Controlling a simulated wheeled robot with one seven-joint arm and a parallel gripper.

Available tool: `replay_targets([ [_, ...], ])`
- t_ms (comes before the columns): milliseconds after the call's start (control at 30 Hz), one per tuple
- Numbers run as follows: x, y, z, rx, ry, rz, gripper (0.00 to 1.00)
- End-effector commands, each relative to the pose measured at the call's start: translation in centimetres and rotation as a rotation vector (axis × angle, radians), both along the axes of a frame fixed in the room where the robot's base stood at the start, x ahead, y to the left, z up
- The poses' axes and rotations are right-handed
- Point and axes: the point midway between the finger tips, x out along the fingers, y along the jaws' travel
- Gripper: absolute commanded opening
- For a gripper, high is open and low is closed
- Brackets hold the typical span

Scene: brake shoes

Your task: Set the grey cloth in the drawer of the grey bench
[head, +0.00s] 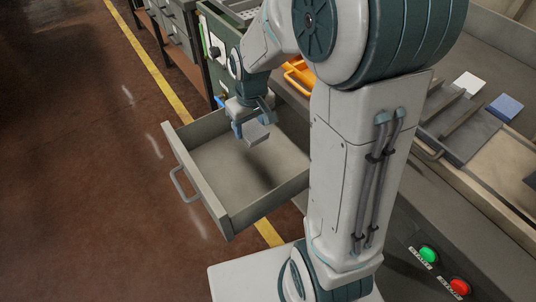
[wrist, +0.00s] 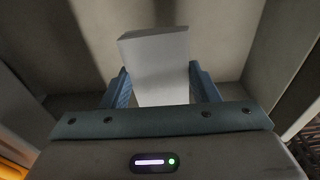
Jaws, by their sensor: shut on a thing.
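My gripper (head: 252,124) is over the open drawer (head: 240,212), near its back part, with its fingers pointing down. It is shut on the grey cloth (head: 256,135), which looks like a small pale folded block. In the wrist view the cloth (wrist: 155,65) sits between the two blue fingers (wrist: 160,88), with the drawer's bare floor and walls around it. The cloth appears to hang above the drawer floor, where a dark shadow lies. The drawer is pulled out from the grey bench (head: 440,230) and looks empty. My arm hides part of the bench.
An orange tray (head: 298,76) lies on the bench behind the arm. A white block (head: 468,83) and a blue block (head: 505,107) lie at the right. Green (head: 428,254) and red (head: 459,287) buttons are on the bench front. The floor left of the drawer is clear.

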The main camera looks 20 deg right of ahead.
Motion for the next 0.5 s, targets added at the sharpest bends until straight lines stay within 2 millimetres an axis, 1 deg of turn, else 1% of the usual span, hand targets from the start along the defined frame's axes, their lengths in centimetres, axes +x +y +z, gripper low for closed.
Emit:
replay_targets([
  [33,-0.1,0.0,-1.3,0.0,0.006,0.001,0.26],
  [200,-0.1,0.0,-4.3,0.0,0.005,0.0,0.26],
  [433,-0.1,0.0,-6.2,0.0,0.004,0.0,0.26],
  [500,-0.1,0.0,-7.1,0.0,0.005,0.0,0.26],
])
